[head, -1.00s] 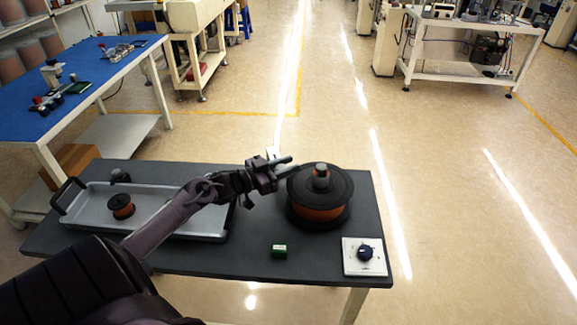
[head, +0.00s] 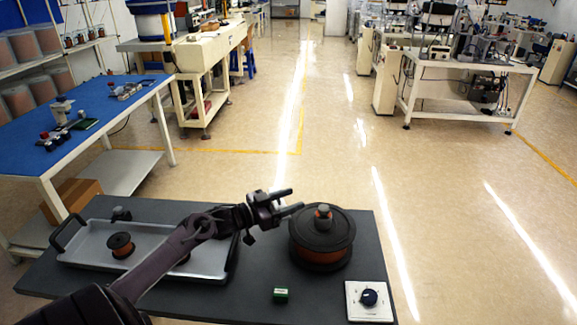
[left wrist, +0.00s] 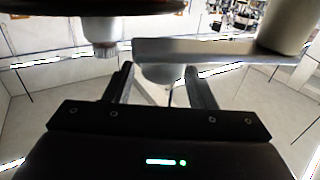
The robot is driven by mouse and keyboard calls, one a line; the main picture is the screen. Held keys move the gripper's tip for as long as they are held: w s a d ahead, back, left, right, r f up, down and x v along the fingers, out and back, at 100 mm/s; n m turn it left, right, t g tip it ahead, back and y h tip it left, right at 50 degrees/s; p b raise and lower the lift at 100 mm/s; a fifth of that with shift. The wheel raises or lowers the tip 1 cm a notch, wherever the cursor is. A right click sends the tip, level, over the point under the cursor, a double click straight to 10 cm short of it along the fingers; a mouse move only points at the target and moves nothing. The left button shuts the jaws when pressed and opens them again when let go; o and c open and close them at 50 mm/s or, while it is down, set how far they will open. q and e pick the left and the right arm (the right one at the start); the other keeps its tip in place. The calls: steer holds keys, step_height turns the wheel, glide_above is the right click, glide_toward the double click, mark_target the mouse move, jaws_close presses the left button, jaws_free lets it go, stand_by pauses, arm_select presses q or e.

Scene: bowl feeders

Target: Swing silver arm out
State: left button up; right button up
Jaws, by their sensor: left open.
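The silver arm (left wrist: 205,50) shows in the left wrist view as a flat grey bar running across the picture to a pale round post (left wrist: 287,22) on the right. In the head view I cannot make it out. My right gripper is not in view.
A grey tray (head: 80,257) with a black-and-orange spool (head: 120,245) lies at the left of the dark table (head: 225,302). A green block (head: 280,295) and a white plate with a dark knob (head: 369,298) are at the front.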

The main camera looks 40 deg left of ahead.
arm_select(q)
step_height(320, 180, up, 18)
steer(key=b, duration=0.1)
steer(key=shift+f, duration=0.1)
